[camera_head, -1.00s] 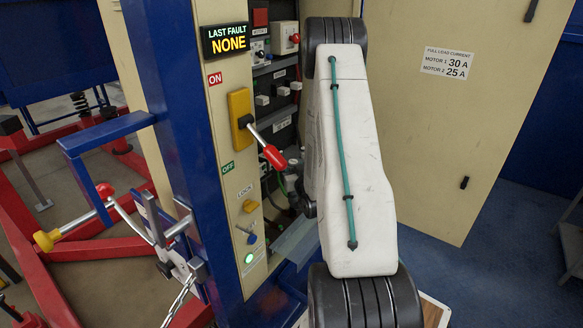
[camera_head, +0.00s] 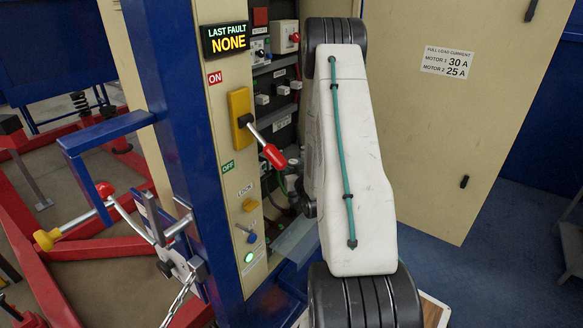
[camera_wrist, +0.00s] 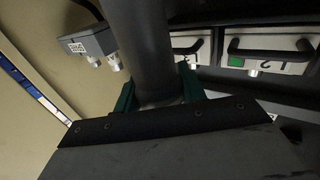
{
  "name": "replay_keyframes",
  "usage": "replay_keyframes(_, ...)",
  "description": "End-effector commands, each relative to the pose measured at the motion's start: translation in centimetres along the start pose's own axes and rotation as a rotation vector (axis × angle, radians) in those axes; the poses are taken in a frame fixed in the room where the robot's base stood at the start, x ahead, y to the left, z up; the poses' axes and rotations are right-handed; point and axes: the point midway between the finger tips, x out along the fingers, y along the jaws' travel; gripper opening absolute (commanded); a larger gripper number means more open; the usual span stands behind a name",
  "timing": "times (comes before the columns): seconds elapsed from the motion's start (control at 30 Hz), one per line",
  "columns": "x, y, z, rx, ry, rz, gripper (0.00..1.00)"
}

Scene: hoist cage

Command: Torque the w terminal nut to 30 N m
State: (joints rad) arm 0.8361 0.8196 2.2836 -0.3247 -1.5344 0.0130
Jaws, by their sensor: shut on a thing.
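In the wrist view my gripper (camera_wrist: 157,92) has its green fingers closed on either side of a thick dark cylindrical tool body (camera_wrist: 138,40). The tool runs up and away from the fingers; its far end is out of sight. I cannot make out the w terminal nut in either view. In the head view my white arm reaches toward the open electrical cabinet (camera_head: 228,140), and it hides the gripper, the tool and part of the cabinet interior.
In the wrist view a grey labelled block (camera_wrist: 88,47) with silver fittings is left of the tool, and a box marked 2 (camera_wrist: 272,62) with a black handle is right. In the head view a red-tipped lever (camera_head: 273,157) sticks out from the cabinet; its open door (camera_head: 450,130) stands right.

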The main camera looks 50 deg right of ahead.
Motion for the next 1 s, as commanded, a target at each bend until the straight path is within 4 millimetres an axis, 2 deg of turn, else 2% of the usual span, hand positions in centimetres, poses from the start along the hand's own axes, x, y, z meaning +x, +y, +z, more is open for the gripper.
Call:
replay_keyframes(0.77,0.0,0.0,0.1,0.000,-0.001,0.000,0.00)
replay_keyframes(1.0,0.1,0.0,-1.0,-0.001,0.002,0.000,0.00)
